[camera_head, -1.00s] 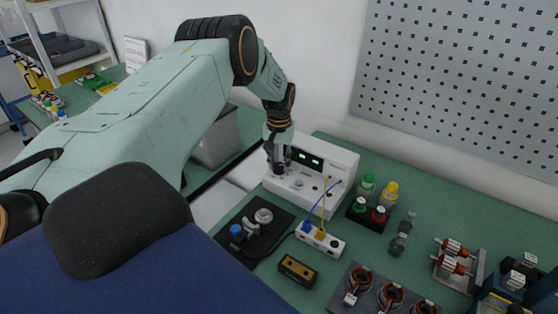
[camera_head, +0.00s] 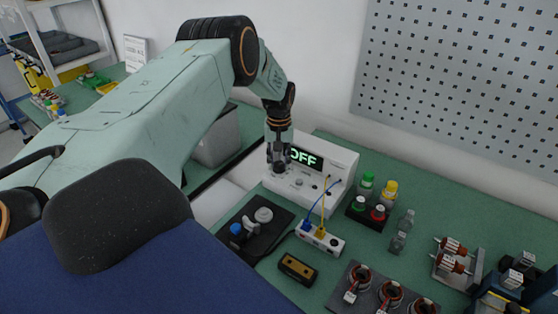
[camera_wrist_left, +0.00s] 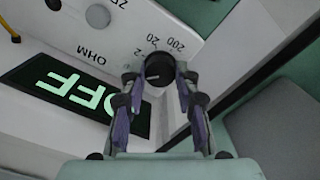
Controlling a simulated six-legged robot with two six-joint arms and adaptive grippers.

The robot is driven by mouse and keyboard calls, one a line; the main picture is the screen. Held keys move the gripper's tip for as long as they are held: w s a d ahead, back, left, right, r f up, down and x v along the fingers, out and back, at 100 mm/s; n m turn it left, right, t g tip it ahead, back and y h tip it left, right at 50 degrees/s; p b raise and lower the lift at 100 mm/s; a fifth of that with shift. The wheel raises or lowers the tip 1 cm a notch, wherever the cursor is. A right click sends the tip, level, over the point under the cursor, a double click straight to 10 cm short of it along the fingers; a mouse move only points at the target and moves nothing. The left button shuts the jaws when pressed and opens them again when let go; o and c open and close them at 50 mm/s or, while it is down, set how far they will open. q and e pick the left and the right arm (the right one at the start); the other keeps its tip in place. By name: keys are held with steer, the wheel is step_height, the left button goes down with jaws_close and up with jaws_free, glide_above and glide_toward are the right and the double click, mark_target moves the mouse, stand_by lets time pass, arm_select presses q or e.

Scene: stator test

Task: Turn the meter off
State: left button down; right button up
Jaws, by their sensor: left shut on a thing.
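The white meter (camera_head: 335,162) stands on the green bench against the wall. Its dark display (camera_head: 306,158) reads "OFF" in green, and the display also shows upside down in the left wrist view (camera_wrist_left: 72,92). My left gripper (camera_head: 278,166) reaches down onto the meter's left front. In the left wrist view, its two fingers (camera_wrist_left: 158,75) are shut on the black round knob (camera_wrist_left: 159,69), one on each side. Markings 2, 20 and 200 and the word OHM are printed near the knob. My right gripper is not in view.
Blue and yellow leads run from the meter to a white socket block (camera_head: 320,239). Bottles with green, yellow and red caps (camera_head: 378,200) stand right of the meter. A black tray (camera_head: 254,228) with parts lies in front. A grey bin (camera_head: 218,140) stands behind my left arm.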

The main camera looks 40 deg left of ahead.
mark_target(279, 164)
arm_select(q)
steer(key=c, duration=1.3)
jaws_free()
steer(key=shift+w+r, duration=0.15)
steer(key=o, duration=0.3)
step_height(279, 164, up, 12)
steer(key=shift+f, duration=0.1)
